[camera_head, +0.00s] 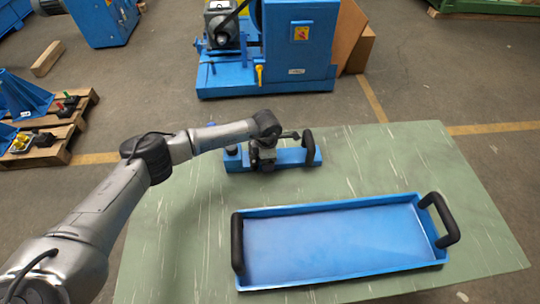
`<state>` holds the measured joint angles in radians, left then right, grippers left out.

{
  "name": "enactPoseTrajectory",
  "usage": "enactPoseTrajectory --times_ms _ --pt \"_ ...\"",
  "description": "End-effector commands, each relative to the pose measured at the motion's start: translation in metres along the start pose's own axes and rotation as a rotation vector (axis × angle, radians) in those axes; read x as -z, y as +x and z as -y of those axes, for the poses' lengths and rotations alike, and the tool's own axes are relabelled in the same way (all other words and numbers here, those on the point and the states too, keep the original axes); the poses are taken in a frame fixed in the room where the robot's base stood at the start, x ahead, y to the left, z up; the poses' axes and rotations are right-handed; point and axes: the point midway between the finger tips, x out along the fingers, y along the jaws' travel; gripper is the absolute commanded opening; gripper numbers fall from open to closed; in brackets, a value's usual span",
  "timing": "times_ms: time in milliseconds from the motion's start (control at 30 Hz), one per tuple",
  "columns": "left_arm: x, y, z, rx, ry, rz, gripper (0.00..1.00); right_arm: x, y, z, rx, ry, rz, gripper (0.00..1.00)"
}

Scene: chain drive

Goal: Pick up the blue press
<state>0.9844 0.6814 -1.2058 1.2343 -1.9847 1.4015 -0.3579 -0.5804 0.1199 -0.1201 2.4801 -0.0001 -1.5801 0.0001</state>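The blue press (293,157) lies near the back of the green table, a long blue base with a black handle (308,143) upright at its right end. A short blue upright part shows at its left end. My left arm reaches in from the left, and my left gripper (262,162) is at the middle of the press, pointing down. The wrist and the small size hide the fingertips, so I cannot tell whether they touch the press or are open or shut. My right gripper is not in view.
A blue tray (441,257) with a black handle at each end stands in front of the press and appears empty. The green table (440,160) is clear on the right. Blue machinery (300,75) stands on the floor behind; a wooden pallet (62,150) is at left.

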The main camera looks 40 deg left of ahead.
Motion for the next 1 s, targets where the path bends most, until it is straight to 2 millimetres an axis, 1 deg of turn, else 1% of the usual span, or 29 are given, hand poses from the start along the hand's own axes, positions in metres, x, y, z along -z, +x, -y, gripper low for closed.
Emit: enactPoseTrajectory --times_ms 33,100,133,333,467,867,1000 --pt "0.0 -0.001 0.0 0.0 0.0 0.0 0.09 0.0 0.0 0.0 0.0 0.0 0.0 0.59" --pt "0.0 -0.001 0.0 0.0 0.0 0.0 0.02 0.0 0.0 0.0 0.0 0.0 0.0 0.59" --pt "-0.002 -0.004 -0.001 -0.003 -0.001 0.006 0.01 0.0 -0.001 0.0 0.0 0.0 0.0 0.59" --pt "-0.001 -0.004 -0.001 -0.002 -0.001 0.005 0.01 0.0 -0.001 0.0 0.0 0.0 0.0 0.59" --pt "-0.001 -0.009 -0.001 -0.003 -0.001 0.005 0.01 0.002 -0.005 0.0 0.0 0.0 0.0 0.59" --pt "0.001 -0.05 -0.002 -0.004 -0.004 0.005 0.01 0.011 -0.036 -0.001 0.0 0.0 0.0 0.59" --pt "-0.008 -0.058 0.003 -0.003 -0.01 0.005 0.01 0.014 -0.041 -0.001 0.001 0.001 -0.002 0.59"
